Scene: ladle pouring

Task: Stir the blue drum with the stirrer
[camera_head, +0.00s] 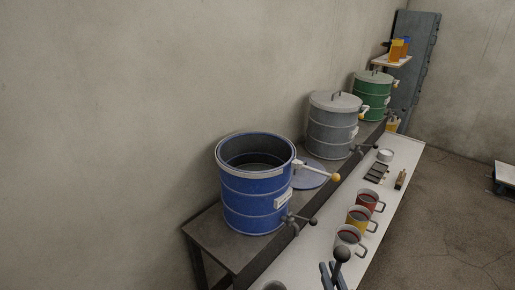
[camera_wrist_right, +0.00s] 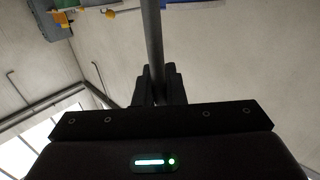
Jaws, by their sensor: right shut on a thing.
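The blue drum (camera_head: 255,187) stands open on the dark bench in the head view, with a dark interior whose contents I cannot make out. Its blue lid (camera_head: 311,178) lies beside it on the right. My right gripper (camera_wrist_right: 157,88) is shut on a grey rod, the stirrer (camera_wrist_right: 153,42), in the right wrist view. In the head view, a dark ball-ended piece (camera_head: 342,254) shows at the bottom edge, in front of and apart from the drum; it seems to be at my right gripper. The stirrer's far end is hidden. My left gripper is not in view.
A grey drum (camera_head: 334,126) and a green drum (camera_head: 372,95), both lidded, stand farther back. Several mugs, including a yellow one (camera_head: 357,217), stand on the white table (camera_head: 385,210) in front.

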